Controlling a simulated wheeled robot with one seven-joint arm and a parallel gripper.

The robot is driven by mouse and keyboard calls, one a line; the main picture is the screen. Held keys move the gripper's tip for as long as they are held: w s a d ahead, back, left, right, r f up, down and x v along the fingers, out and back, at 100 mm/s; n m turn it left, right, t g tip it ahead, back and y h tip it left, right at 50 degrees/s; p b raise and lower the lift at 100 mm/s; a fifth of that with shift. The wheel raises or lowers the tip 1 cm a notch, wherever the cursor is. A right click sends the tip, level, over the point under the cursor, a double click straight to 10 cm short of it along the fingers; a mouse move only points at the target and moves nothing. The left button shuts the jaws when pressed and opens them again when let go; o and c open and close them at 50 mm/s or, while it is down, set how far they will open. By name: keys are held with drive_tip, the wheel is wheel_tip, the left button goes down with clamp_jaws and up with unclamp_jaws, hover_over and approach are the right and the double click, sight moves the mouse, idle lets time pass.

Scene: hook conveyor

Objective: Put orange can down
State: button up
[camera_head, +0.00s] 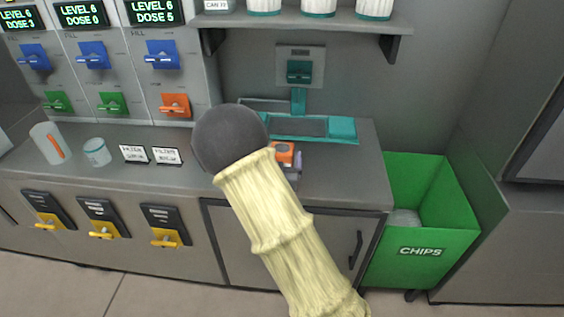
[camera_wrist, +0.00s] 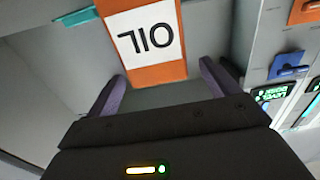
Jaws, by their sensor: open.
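The orange can (camera_head: 284,150) shows only in part in the head view, just past my forearm, over the grey counter near the teal fixture. In the wrist view the can (camera_wrist: 150,40) is large, with a white label reading OIL upside down. My gripper (camera_wrist: 162,75) has two purple fingers spread apart, with the can's near end between or just beyond their tips. I see a gap beside each finger and no clear contact. In the head view my arm hides most of the gripper. The can's base is hidden, so I cannot tell what it rests on.
The teal fixture (camera_head: 310,127) stands behind the can. A white cup with an orange stripe (camera_head: 50,143), a small white-and-blue pot (camera_head: 97,152) and two label cards are on the left counter (camera_head: 110,178). A green CHIPS bin (camera_head: 420,237) stands at the right. A shelf (camera_head: 300,22) hangs above.

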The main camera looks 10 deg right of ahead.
sight(283, 143)
drive_tip(key=x, duration=0.4)
drive_tip(key=shift+d, duration=0.15)
drive_tip(key=c, duration=1.5)
drive_tip(key=shift+r+p, duration=0.65)
drive_tip(key=shift+r, duration=4.4)
